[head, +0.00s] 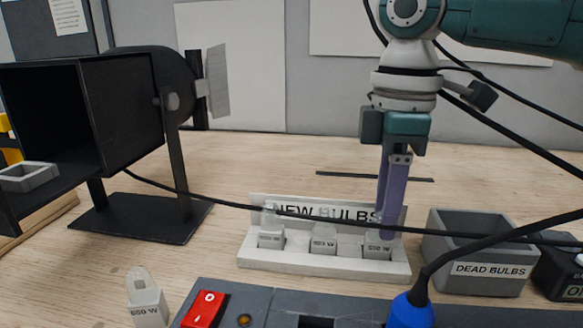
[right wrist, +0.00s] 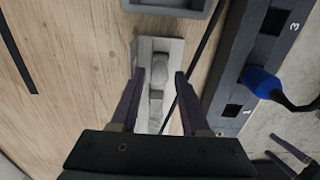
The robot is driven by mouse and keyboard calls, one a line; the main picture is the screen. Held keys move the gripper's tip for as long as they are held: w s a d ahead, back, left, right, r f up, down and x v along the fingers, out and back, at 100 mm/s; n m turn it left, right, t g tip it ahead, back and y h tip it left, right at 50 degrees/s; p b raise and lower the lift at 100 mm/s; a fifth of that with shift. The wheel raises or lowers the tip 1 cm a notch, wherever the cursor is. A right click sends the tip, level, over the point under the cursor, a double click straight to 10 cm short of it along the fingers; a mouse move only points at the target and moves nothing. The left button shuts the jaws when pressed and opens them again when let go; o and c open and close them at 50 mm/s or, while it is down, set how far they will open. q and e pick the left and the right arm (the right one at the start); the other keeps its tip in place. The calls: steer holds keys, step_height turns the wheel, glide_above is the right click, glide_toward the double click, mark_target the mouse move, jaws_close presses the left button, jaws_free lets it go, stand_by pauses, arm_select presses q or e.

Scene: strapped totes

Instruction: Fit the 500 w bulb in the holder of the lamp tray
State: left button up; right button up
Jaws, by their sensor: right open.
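My right gripper (head: 388,232) points down over the right-hand bulb (head: 377,246) in the white NEW BULBS rack (head: 325,271). In the right wrist view its fingers (right wrist: 160,75) are open, one on each side of a pale bulb (right wrist: 160,68). Two more bulbs stand in the rack, one in the middle (head: 323,240) and one at the left (head: 270,238). Their wattage print is too small to read surely. A grey tray (head: 28,178) with an empty-looking opening shows at the mouth of the black lamp (head: 130,105).
A loose bulb (head: 147,302) stands on the table at front left. A grey DEAD BULBS box (head: 472,272) is right of the rack. A dark panel with a red switch (head: 204,309) and blue plug (head: 410,312) lies in front. Black cables cross before the rack.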

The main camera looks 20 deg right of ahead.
steer(key=shift+f, duration=1.7)
jaws_close()
steer(key=shift+c, duration=1.8)
jaws_free()
jaws_close()
steer(key=shift+r, duration=0.1)
step_height(320, 180, up, 4)
steer(key=p, duration=0.5)
